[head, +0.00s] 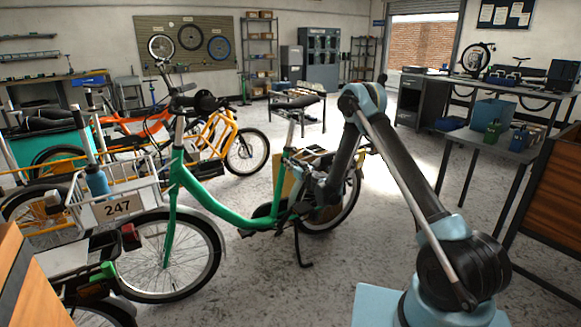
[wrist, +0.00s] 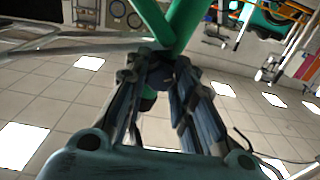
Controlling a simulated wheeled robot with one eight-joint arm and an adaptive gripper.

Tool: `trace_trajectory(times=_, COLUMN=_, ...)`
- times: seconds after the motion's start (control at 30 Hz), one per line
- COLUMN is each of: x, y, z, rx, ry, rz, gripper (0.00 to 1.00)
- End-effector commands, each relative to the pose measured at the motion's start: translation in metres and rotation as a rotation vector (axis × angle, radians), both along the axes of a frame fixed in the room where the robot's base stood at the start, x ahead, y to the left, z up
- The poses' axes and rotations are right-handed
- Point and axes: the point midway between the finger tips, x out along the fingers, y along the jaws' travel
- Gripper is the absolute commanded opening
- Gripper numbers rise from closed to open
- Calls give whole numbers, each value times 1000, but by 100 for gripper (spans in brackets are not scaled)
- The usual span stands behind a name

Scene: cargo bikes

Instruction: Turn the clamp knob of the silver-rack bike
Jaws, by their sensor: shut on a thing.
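A green-framed bike (head: 218,209) stands on its kickstand in the middle of the head view. Its black saddle (head: 294,102) sits on a silver post. My gripper reaches down to the bike behind the seat tube; my arm partly hides its tip and the rear wheel in the head view. In the wrist view, my gripper (wrist: 160,68) is shut on a small dark part just under the joined green tubes (wrist: 170,25). The fingers cover most of this part, and I cannot clearly make out a knob shape. Silver tubes (wrist: 60,45) run left from there.
A white front basket with a 247 plate (head: 117,207) and other bikes, including an orange one (head: 125,127), crowd the left. A workbench (head: 490,140) stands on the right. Bare floor (head: 400,185) lies behind my arm.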

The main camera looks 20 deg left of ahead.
Motion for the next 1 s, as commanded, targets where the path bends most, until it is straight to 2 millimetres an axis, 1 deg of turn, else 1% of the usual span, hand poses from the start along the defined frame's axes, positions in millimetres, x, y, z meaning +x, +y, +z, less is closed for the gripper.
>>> trace_trajectory(times=0.1, x=2, y=-2, z=0, rx=62, ry=72, rz=-4, gripper=0)
trace_trajectory(times=0.3, x=2, y=-2, z=0, rx=124, ry=146, rz=-5, gripper=0)
trace_trajectory(times=0.67, x=3, y=-3, z=0, rx=134, ry=156, rz=-7, gripper=0)
trace_trajectory(times=0.7, x=3, y=-3, z=0, rx=134, ry=156, rz=-7, gripper=32)
trace_trajectory(times=0.77, x=3, y=-3, z=0, rx=134, ry=156, rz=-6, gripper=44)
trace_trajectory(times=1.0, x=1, y=-2, z=0, rx=133, ry=156, rz=-4, gripper=44)
